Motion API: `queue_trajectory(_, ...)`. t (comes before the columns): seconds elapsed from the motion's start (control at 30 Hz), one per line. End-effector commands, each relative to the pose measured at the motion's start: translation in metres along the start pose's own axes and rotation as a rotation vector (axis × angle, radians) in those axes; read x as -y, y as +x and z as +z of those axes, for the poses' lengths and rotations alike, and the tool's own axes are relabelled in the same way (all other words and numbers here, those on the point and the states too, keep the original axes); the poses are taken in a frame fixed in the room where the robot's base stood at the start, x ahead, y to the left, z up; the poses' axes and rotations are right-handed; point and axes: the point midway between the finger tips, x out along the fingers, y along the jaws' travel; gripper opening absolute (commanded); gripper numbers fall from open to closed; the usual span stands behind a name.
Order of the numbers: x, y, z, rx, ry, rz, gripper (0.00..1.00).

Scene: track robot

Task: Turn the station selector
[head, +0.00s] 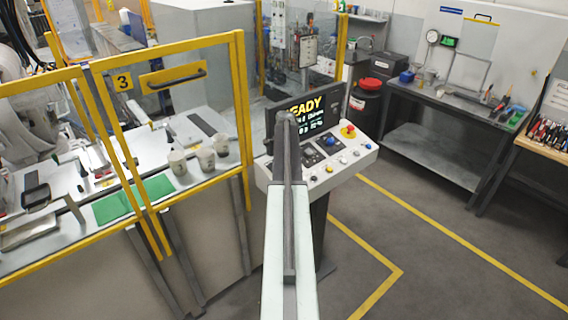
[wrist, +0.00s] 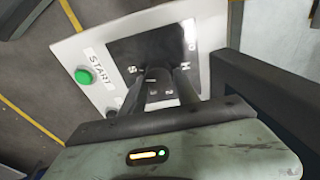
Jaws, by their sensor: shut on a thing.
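The station selector's black plate (wrist: 150,48) with white markings lies on the light control panel in the wrist view. My gripper (wrist: 160,85) reaches down over the plate, its two dark fingers shut on the selector knob. The knob itself is mostly hidden between the fingers, so I cannot tell which marking it points to. In the head view the control panel (head: 337,170) stands ahead, and my arm covers its left part and hides my gripper.
A green START button (wrist: 84,76) sits beside the plate. A screen reading READY (head: 306,108) stands behind the panel, and a red emergency button (head: 348,129) is at its right. A yellow-framed fence (head: 240,95) is close at the left. Floor at the right is open.

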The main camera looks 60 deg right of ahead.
Motion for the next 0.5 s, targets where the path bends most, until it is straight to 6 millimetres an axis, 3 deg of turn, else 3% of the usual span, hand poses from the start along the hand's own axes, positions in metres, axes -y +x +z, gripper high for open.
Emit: queue_trajectory(0.5, 0.0057, -0.0004, 0.0033, 0.011, 0.118, 0.007, 0.00)
